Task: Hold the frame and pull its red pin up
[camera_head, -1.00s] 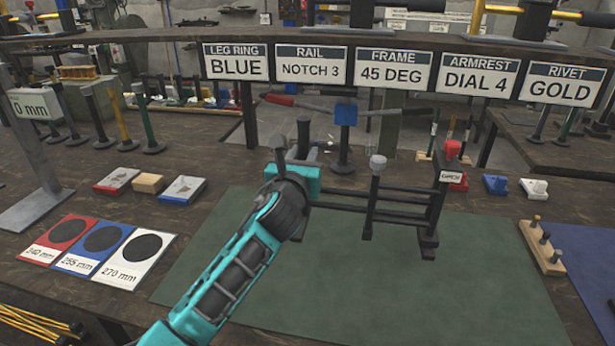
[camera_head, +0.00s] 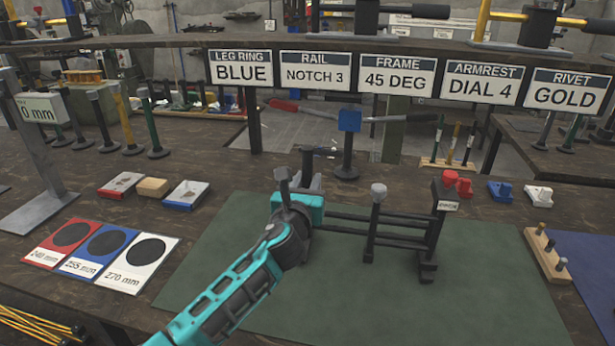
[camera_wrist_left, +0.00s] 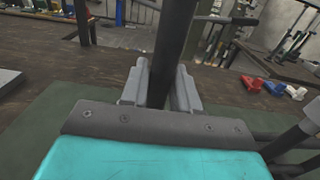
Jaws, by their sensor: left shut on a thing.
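The black frame (camera_head: 400,217) has upright posts joined by two rails and stands at or just over the green mat; I cannot tell if its feet touch. Its middle post has a grey knob (camera_head: 378,192). Its right post has a red pin (camera_head: 450,178) at the top and a small white label below. My left gripper (camera_head: 300,195) is shut on the frame's left post, near the mat's back edge. In the left wrist view the dark post (camera_wrist_left: 172,60) runs between the grey fingers (camera_wrist_left: 160,88). My right gripper is not in view.
The green mat (camera_head: 350,300) is clear in front of the frame. Red (camera_head: 464,187), blue (camera_head: 499,191) and white (camera_head: 537,195) blocks sit behind its right side. A wooden peg block (camera_head: 546,256) lies at right. A blue-topped post (camera_head: 349,120) stands behind the frame.

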